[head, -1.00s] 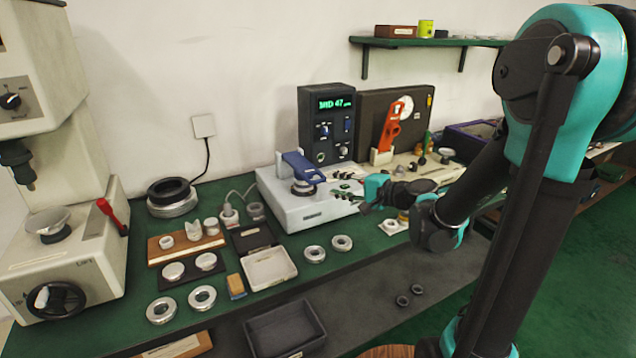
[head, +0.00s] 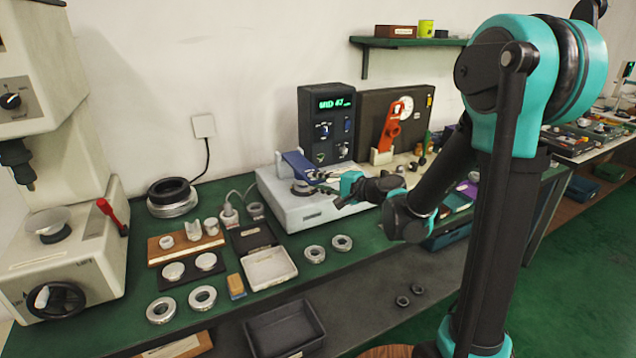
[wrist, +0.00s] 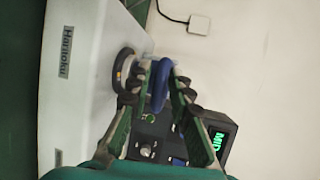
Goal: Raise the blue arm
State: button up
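The blue arm (head: 297,163) sits on the white tester base (head: 312,214), above a round metal seat, near the black display unit. In the head view my gripper (head: 326,188) is at the right, free end of the blue arm and partly covers it. In the wrist view the blue arm (wrist: 160,82) shows end-on between the two fingers of my gripper (wrist: 161,74). The fingers are spread on either side of it, with a small gap visible. A dark ring-shaped seat (wrist: 125,70) shows beside the left finger.
The display unit (head: 326,124) stands close behind the tester. A second fixture with an orange-red arm (head: 391,126) is to its right. The space above the blue arm looks clear.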

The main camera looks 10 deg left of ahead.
grip_shut()
jog(key=shift+r, duration=0.3)
jog(key=shift+r+g+h, duration=0.3)
jog(key=shift+r, duration=0.35)
jog(key=w+a+r+m+g+h, duration=0.2)
jog(key=w+r+g+h, duration=0.2)
jog(key=r, duration=0.7)
jog(key=w+a+r+m+g+h, duration=0.1)
jog(key=w+a+r+g+h, duration=0.2)
jog(key=w, duration=0.7)
jog(key=shift+a+r+g+h, duration=0.4)
jog(key=shift+a+r+g, duration=0.6)
jog(key=shift+a+r, duration=1.55)
jog(key=shift+d+r, duration=0.3)
jog(key=shift+r, duration=0.05)
jog(key=shift+o, duration=2.2)
grip_release()
